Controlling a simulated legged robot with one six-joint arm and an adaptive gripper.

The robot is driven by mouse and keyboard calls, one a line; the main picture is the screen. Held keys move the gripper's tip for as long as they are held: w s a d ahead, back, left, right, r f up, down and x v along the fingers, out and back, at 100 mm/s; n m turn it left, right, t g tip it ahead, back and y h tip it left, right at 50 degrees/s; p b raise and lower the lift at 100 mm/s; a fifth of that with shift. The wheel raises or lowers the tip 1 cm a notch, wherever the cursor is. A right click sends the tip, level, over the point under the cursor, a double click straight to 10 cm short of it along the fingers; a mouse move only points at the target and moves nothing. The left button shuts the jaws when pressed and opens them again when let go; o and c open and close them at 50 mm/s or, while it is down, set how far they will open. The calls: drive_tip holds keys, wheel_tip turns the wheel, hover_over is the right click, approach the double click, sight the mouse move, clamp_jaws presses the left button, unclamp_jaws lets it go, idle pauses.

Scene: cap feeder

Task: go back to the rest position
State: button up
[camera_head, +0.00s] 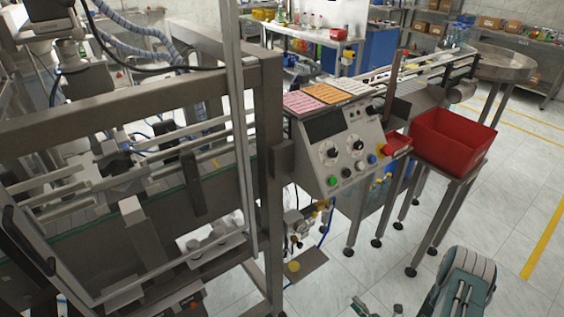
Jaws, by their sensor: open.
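The rest of the gripper is cut off by the picture edge. The fingers appear over the tiled floor, in front of and below the control panel (345,150), apart from the machine.
A red bin (452,138) stands on a metal stand (440,193) at the right. The machine's metal frame (270,150) fills the left. A round metal table (502,62) is at the back right. The tiled floor (520,230) at the right is free.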

drive_tip(key=s+a+r+n+g+y, duration=0.1)
drive_tip(key=a+r+n+g, duration=0.35)
drive_tip(key=r+n, duration=0.4)
drive_tip(key=a+r+n+g+y, duration=0.1)
drive_tip(key=a+r+n+g, duration=0.2)
drive_tip(key=r+n+g, duration=0.35)
drive_tip(key=s+a+r+n+g+y, duration=0.1)
drive_tip(key=a+r+n+g, duration=0.25)
drive_tip(key=r+n, duration=0.7)
drive_tip(key=s+d+r+n+t+h, duration=0.1)
drive_tip(key=s+r+n+t+h, duration=0.1)
drive_tip(key=s+r+n+h, duration=0.5)
drive_tip(key=s+d+r+n+t+h, duration=0.2)
drive_tip(key=s+r+n+h, duration=0.4)
drive_tip(key=r+n, duration=0.6)
drive_tip(key=s+r+t, duration=0.1)
drive_tip(key=s, duration=0.1)
drive_tip(key=shift+s+d+n+h, duration=0.15)
drive_tip(key=shift+s+n+h, duration=0.2)
drive_tip(key=shift+s+h, duration=0.05)
